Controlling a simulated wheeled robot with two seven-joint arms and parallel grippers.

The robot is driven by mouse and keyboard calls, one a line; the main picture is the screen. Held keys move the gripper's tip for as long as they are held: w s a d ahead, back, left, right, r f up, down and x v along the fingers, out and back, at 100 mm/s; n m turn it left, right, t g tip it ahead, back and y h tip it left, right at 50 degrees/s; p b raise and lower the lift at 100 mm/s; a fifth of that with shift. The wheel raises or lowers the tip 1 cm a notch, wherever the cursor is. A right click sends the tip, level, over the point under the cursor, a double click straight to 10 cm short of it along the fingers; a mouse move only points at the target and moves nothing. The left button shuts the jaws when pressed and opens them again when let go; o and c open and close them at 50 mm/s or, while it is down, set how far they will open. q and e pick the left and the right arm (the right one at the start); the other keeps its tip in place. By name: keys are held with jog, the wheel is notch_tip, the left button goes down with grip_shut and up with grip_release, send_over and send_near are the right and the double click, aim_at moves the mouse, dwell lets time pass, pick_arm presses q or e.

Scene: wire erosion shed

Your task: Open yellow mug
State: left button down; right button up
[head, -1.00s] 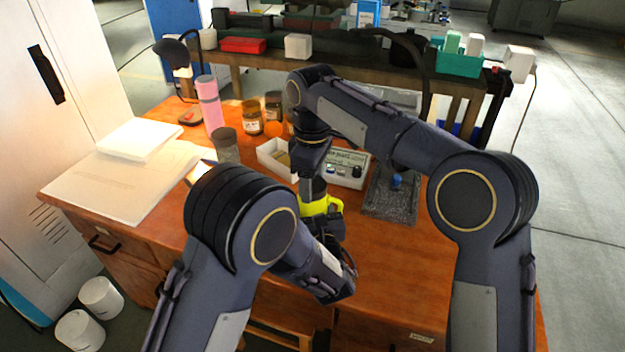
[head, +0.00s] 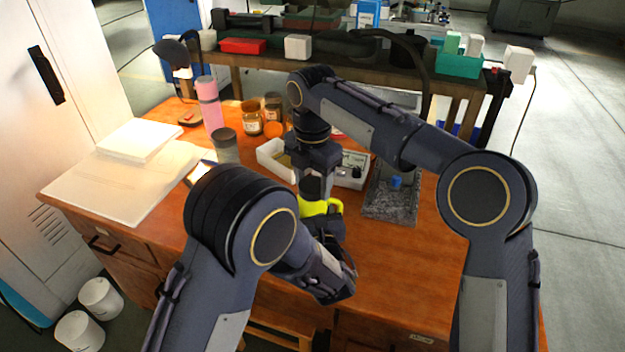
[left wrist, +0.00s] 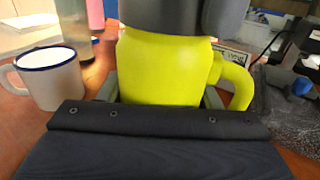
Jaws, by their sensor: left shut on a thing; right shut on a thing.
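The yellow mug (head: 313,207) stands upright at the middle of the wooden desk, partly hidden by my arms. In the left wrist view its body (left wrist: 165,68) and its handle (left wrist: 238,82) on the right side show clearly. My left gripper (left wrist: 160,98) is shut around the mug's body. A dark lid (left wrist: 175,18) covers the mug's top, and no opening shows. My right gripper (head: 314,180) points down from above and is shut on this lid. Whether the lid has loosened I cannot tell.
A white enamel mug (left wrist: 52,78) with a blue rim stands left of the yellow mug. Behind are a white tray (head: 270,158), a control box (head: 352,170), jars (head: 251,118) and a pink bottle (head: 209,106). A dark stone plate (head: 390,208) lies right. The desk's front right is clear.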

aim_at(312, 184)
jog(key=shift+r, duration=0.2)
jog(key=shift+r, duration=0.9)
jog(key=shift+r, duration=2.05)
pick_arm(q)
jog(key=shift+c, duration=1.9)
grip_release()
